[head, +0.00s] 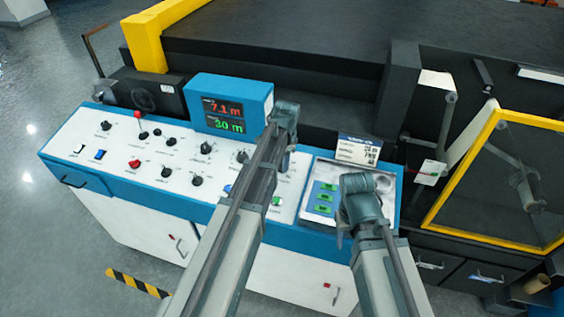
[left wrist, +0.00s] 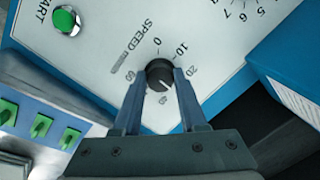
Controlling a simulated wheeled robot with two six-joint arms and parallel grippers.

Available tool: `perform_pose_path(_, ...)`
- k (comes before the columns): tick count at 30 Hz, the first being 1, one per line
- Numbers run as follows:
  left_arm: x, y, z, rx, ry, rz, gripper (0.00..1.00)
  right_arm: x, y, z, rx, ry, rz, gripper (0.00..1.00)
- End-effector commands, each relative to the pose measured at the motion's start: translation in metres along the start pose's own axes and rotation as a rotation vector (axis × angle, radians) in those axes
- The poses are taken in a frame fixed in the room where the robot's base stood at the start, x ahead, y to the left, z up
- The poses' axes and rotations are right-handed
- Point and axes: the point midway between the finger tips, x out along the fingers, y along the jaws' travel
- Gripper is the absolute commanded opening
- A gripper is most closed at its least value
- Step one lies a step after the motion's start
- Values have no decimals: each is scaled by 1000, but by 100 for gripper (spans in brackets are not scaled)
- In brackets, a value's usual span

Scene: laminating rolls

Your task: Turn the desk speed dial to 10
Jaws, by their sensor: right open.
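The black speed dial (left wrist: 160,73) sits on the white panel in the left wrist view. Numbers from 0 through 10 and 20 upward run around it, with the word SPEED beside it. Its pale pointer mark appears to face the lower right, past 20 and away from 10. My left gripper (left wrist: 159,76) has one finger on each side of the dial, apparently touching it. In the head view my left gripper (head: 288,150) is over the desk (head: 120,155), and its arm hides the dial. My right gripper (head: 343,232) is open and empty at the desk's front right.
A blue display box (head: 228,104) stands behind the panel, showing 7.1 m and 30 m. The green START button (left wrist: 66,20) and several green switches (left wrist: 40,126) lie near the dial. A yellow-framed guard (head: 466,165) is at the right.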

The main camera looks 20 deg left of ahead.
Motion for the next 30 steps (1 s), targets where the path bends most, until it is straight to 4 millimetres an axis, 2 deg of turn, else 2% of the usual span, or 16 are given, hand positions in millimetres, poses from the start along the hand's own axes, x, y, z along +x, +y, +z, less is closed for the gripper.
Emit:
perform_pose_path(1, 0, 0, 0, 0, 0, 0, 28, 0, 0, 0, 0, 0, 0, 50)
perform_pose_path(6, 0, 0, 0, 0, 0, -1, 0, 0, 0, 0, 0, 0, 0, 50)
perform_pose_path(17, 0, 0, 0, -45, 1, 5, 0, 0, 0, 0, 0, 0, 0, 50)
perform_pose_path(23, 0, -1, 0, -168, 1, 20, 0, 0, 0, 0, 0, 0, 0, 50)
perform_pose_path(30, 0, -1, 0, -388, 1, 49, 0, -1, 0, 0, 0, 0, 0, 50)
